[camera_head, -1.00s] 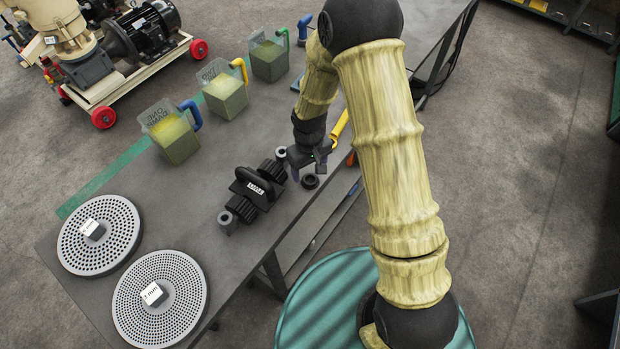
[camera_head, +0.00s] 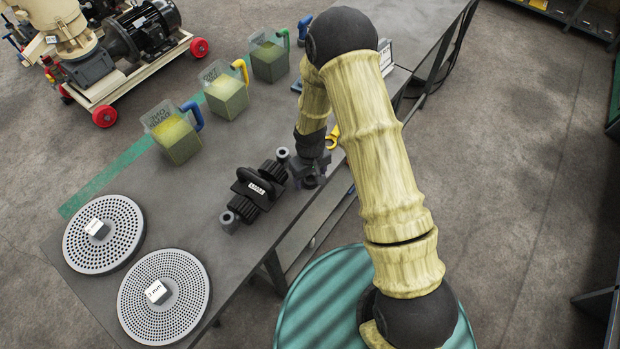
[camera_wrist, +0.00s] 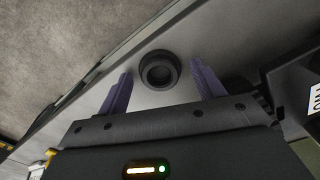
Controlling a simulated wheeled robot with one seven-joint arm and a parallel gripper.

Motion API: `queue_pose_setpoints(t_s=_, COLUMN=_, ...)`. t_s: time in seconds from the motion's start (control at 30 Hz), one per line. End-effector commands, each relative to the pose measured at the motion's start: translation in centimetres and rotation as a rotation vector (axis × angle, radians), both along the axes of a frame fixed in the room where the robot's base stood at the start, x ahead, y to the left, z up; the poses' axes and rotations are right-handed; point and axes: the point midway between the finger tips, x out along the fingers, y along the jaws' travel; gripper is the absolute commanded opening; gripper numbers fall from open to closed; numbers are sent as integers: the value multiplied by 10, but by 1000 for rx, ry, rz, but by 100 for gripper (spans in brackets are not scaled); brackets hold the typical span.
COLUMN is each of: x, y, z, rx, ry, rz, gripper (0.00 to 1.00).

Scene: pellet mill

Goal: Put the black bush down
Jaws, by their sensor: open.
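The black bush (camera_head: 310,182) is a short dark ring near the table's front edge, partly hidden by my gripper (camera_head: 311,168) in the head view. In the wrist view the bush (camera_wrist: 159,70) lies on the grey table top with its round hole facing up. My gripper (camera_wrist: 162,82) is open, with one purple finger on each side of the bush. Gaps show between the fingers and the bush, so they appear not to touch it.
A black roller assembly (camera_head: 257,188) with a white label lies just left of my gripper, with grey bushes (camera_head: 282,154) (camera_head: 229,222) at its ends. Perforated discs (camera_head: 163,318) and several jugs (camera_head: 177,140) stand farther left and back. A yellow-handled tool (camera_head: 333,137) lies behind.

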Motion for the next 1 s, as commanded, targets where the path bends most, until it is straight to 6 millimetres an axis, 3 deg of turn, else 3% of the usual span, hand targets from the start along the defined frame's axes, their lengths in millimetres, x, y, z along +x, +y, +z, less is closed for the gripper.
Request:
queue_pose_setpoints(t_s=0.4, x=0, y=0, z=0, rx=0, ry=0, rz=0, gripper=67)
queue_pose_setpoints(t_s=0.7, x=0, y=0, z=0, rx=0, ry=0, rz=0, gripper=11)
queue_pose_setpoints(t_s=1.0, x=0, y=0, z=3, rx=0, ry=-1, rz=0, gripper=11)
